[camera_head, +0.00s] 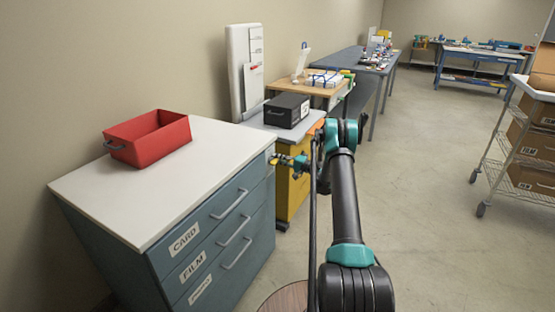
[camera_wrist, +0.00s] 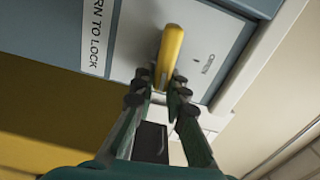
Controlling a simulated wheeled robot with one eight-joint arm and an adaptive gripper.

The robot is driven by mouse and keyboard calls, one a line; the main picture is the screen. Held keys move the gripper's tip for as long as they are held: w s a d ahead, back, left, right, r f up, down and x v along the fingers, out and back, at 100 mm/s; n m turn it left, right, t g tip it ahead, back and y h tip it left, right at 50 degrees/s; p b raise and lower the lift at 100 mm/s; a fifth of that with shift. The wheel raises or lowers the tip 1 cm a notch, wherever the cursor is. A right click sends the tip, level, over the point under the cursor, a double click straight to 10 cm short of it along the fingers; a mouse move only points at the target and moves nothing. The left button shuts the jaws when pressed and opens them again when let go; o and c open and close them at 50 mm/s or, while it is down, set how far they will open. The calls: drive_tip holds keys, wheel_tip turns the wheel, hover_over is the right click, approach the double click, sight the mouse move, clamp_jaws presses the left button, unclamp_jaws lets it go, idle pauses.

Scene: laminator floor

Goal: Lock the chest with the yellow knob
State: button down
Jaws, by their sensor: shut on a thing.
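The chest (camera_head: 118,190) is blue-grey with a white top, and its drawers with labels such as CARD and FILM look shut. The yellow knob (camera_wrist: 171,50) is a lever on a grey plate beside a label reading "TURN TO LOCK" (camera_wrist: 98,30). In the wrist view the knob points up the picture, leaning slightly right. My gripper (camera_wrist: 160,88) is shut on the knob's lower end, which its fingers partly hide. In the head view my gripper (camera_head: 284,161) is at the chest's right side, and the knob is too small to make out clearly.
A red bin (camera_head: 148,139) sits on the chest. A yellow cabinet (camera_head: 293,194) with a black box (camera_head: 287,110) on top stands just behind my gripper. A wire rack with cartons (camera_head: 520,150) is at the right. The floor between is clear.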

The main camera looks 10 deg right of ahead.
drive_tip(key=shift+f+m, duration=0.15)
drive_tip(key=shift+m, duration=0.45)
drive_tip(key=shift+d, duration=0.1)
drive_tip(key=c, duration=1.5)
unclamp_jaws()
drive_tip(key=shift+c, duration=0.2)
drive_tip(key=v, duration=1.2)
